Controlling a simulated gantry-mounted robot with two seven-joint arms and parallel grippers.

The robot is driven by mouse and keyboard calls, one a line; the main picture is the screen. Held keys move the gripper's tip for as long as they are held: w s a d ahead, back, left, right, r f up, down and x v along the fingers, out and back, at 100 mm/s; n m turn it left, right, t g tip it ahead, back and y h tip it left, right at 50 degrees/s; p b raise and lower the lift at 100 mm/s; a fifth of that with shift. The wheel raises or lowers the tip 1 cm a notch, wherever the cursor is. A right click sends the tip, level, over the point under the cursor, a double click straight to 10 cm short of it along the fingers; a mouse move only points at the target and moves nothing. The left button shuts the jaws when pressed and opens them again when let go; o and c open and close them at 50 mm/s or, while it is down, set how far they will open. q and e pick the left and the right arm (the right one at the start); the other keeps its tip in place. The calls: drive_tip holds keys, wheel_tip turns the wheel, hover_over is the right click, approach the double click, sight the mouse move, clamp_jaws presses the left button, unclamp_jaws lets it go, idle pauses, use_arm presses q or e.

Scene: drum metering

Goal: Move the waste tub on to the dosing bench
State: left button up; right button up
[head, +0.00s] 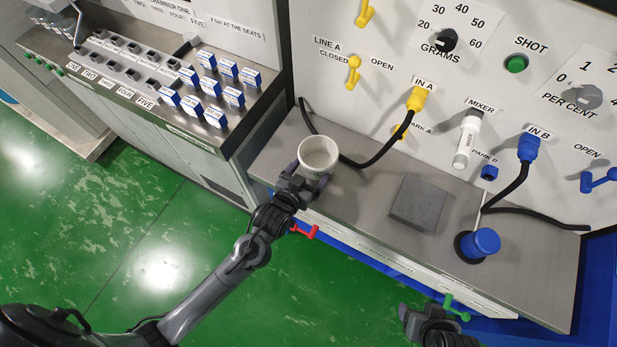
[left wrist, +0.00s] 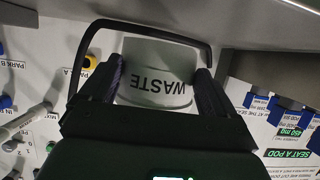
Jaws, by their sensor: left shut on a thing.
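The waste tub (head: 319,154) is a white, open-topped round cup. In the head view it is at the left part of the grey dosing bench (head: 373,187), near the front edge. My left gripper (head: 305,180) is shut on it from the front, with one finger on each side. In the left wrist view the tub (left wrist: 158,75) sits between both fingers, its WASTE label upside down. I cannot tell whether its base touches the bench. My right gripper (head: 432,318) is low at the bottom right, in front of the bench; its fingers are not clear.
A grey square block (head: 419,203) and a blue-capped container (head: 479,244) stand on the bench to the right. A black hose (head: 377,152) curves behind the tub. A red lever (head: 304,231) and green lever (head: 456,308) project at the front. Blue-and-white boxes (head: 213,90) stand on the left counter.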

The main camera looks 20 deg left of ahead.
use_arm(q)
wheel_tip(320, 180, down, 2)
drive_tip(key=shift+f, duration=0.35)
drive_tip(key=shift+f, duration=0.1)
drive_tip(key=o, duration=0.8)
